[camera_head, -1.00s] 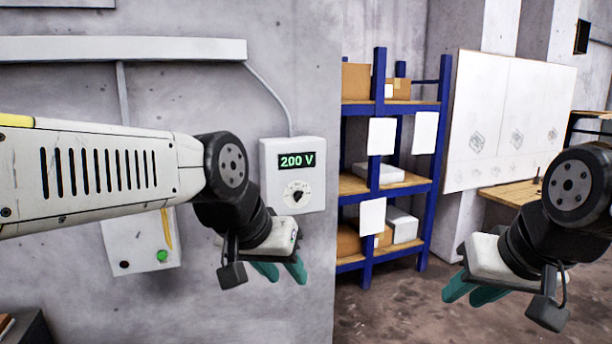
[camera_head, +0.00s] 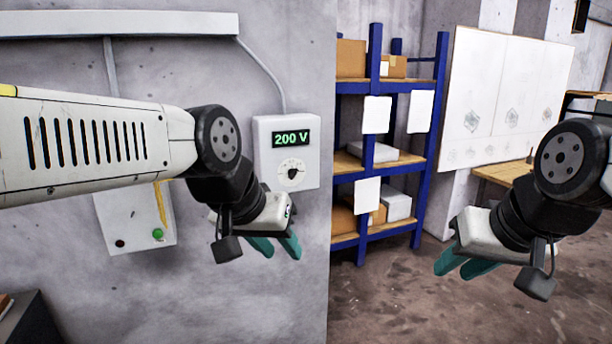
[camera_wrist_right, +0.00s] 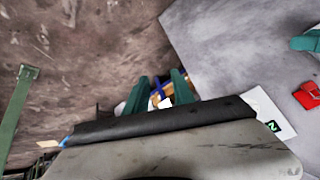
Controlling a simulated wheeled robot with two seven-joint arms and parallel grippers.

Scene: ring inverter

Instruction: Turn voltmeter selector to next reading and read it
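The voltmeter (camera_head: 264,155) is a white box on the grey wall, its green display (camera_head: 291,138) reading 200 V. The round selector dial (camera_head: 292,173) with a dark knob sits below the display. My left gripper (camera_head: 274,247) has teal fingers with a gap between them and is below the dial, apart from it, holding nothing visible. My right gripper (camera_head: 463,262) hangs far to the right of the voltmeter, in front of the shelf side. In the right wrist view its two teal fingers (camera_wrist_right: 160,92) stand apart with nothing held between them.
A white control box (camera_head: 135,222) with a green button (camera_head: 158,235) is on the wall behind my left arm. A blue shelf rack (camera_head: 428,130) with boxes stands right of the wall's edge. A white board (camera_head: 505,95) is at the right.

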